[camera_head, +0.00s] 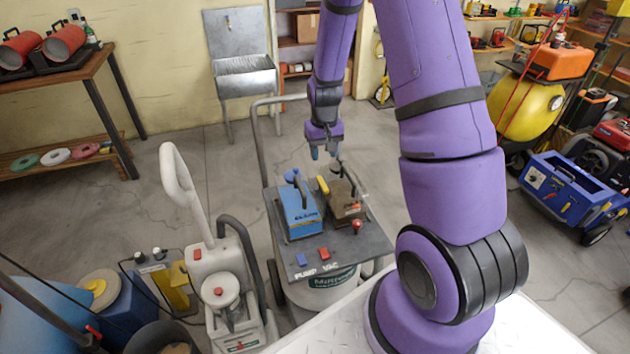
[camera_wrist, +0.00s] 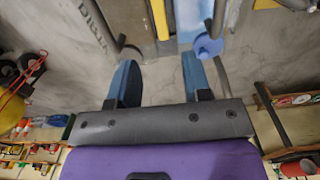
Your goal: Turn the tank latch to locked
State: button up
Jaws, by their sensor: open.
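My gripper (camera_head: 322,153) hangs above the far edge of a dark cart top, pointing down. In the wrist view its two blue fingers (camera_wrist: 157,88) are apart with nothing between them. On the cart top stand a blue box (camera_head: 300,212) with a blue knob and a brown box (camera_head: 347,205) with a dark upright handle. A yellow lever (camera_head: 323,185) lies between the boxes. The blue knob (camera_wrist: 207,47) also shows beyond the right finger in the wrist view, apart from it. No part is legibly marked as the tank latch, so I cannot tell which it is or its position.
The cart top (camera_head: 285,258) also carries a red knob (camera_head: 357,226) and small red and blue blocks at its front. A pale grey machine (camera_head: 225,275) stands close on the left. A blue wheeled machine (camera_head: 565,190) stands right. Floor behind the cart is clear.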

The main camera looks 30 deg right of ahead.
aim_at(322, 183)
notch_tip(322, 183, down, 11)
jog(key=shift+f, duration=0.1)
dwell(0.5)
jog(key=shift+c, duration=0.3)
grip_shut()
